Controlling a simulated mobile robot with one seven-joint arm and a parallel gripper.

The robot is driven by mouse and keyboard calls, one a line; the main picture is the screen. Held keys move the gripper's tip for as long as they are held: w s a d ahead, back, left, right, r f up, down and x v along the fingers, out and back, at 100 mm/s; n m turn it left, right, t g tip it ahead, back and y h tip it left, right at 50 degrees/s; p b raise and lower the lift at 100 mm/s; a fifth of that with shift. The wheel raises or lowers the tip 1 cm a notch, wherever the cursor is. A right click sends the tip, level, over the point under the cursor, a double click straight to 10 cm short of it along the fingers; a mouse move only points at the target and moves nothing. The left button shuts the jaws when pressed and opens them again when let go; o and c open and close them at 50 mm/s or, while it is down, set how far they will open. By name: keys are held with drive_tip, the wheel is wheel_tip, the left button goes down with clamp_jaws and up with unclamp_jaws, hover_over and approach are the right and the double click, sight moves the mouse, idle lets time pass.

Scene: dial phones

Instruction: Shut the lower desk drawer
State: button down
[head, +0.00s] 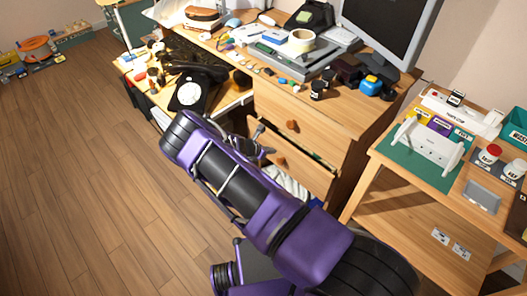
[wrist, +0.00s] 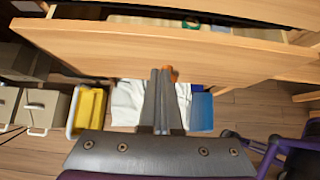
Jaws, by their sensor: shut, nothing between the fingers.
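The lower desk drawer (head: 309,171) stands open in the head view, with a strip of its inside showing behind its wooden front. In the wrist view its front (wrist: 90,48) spans the picture, and some contents show above its top edge. Its round orange-brown knob (head: 281,162) is partly behind my fingertips in the wrist view (wrist: 174,72). My gripper (wrist: 164,72) is shut and empty, with its fingertips at the drawer front beside the knob. I cannot tell whether they touch. In the head view my arm hides most of the gripper.
The upper drawer (head: 318,125) looks shut. Below the lower drawer are a yellow bin (wrist: 89,108), white cloth (wrist: 128,102) and a blue bin (wrist: 202,111). A side table (head: 368,186) stands at the right. The wooden floor (head: 75,170) at the left is clear.

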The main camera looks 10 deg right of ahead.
sight(282, 146)
drive_tip(key=shift+w+d+r, duration=0.1)
drive_tip(key=shift+w+d, duration=0.45)
drive_tip(key=shift+d, duration=0.2)
drive_tip(key=shift+w+d+r, duration=0.1)
drive_tip(key=shift+w+d, duration=0.4)
drive_tip(key=shift+d, duration=0.25)
drive_tip(key=shift+f, duration=0.1)
